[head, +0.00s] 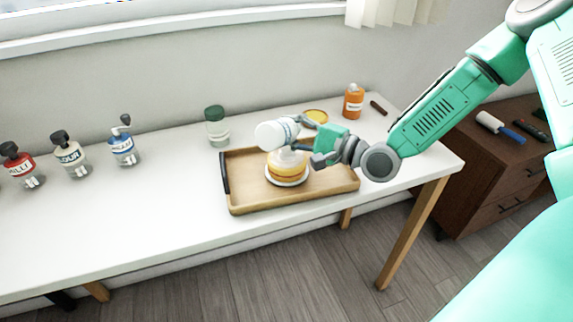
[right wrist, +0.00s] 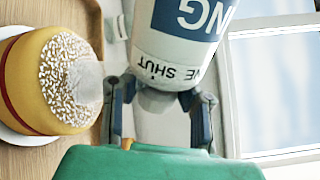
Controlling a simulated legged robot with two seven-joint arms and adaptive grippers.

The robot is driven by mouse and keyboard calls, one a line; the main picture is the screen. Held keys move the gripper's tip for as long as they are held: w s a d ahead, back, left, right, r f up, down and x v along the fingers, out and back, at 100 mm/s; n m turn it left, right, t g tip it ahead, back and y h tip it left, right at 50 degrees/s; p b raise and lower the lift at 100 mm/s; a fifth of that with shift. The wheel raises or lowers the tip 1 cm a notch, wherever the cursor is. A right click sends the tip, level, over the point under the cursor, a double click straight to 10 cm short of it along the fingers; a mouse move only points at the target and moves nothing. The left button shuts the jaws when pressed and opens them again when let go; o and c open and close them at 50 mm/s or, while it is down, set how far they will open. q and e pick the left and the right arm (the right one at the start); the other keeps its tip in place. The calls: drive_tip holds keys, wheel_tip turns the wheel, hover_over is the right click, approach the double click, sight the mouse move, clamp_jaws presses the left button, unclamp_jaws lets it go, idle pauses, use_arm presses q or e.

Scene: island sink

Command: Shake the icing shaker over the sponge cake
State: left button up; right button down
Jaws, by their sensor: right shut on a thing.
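The sponge cake (head: 287,171) is round and yellow on a white plate in the wooden tray. In the right wrist view the cake (right wrist: 40,95) shows a red layer line and white specks on its top, with a pale translucent patch there. My right gripper (head: 306,140) is shut on the icing shaker (head: 272,134), a white bottle with a dark blue label, tipped on its side above the cake. The shaker also shows in the right wrist view (right wrist: 180,45) between the fingers (right wrist: 162,105). My left gripper is out of view.
The wooden tray (head: 245,206) sits on a white table (head: 110,225). A green-lidded jar (head: 217,126), a yellow-topped container (head: 316,116) and an orange bottle (head: 353,103) stand behind it. The table's front left is clear.

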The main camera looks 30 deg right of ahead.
idle(0.3)
drive_tip(key=shift+r+p, duration=0.3)
wheel_tip(320, 180, up, 6)
drive_tip(key=n+p, duration=0.5)
drive_tip(key=n, duration=0.1)
drive_tip(key=shift+f+n, duration=0.1)
drive_tip(key=shift+n, duration=0.3)
drive_tip(key=shift+r+n, duration=0.3)
drive_tip(key=shift+n, duration=0.2)
drive_tip(key=shift+p, duration=0.3)
drive_tip(key=shift+n, duration=0.3)
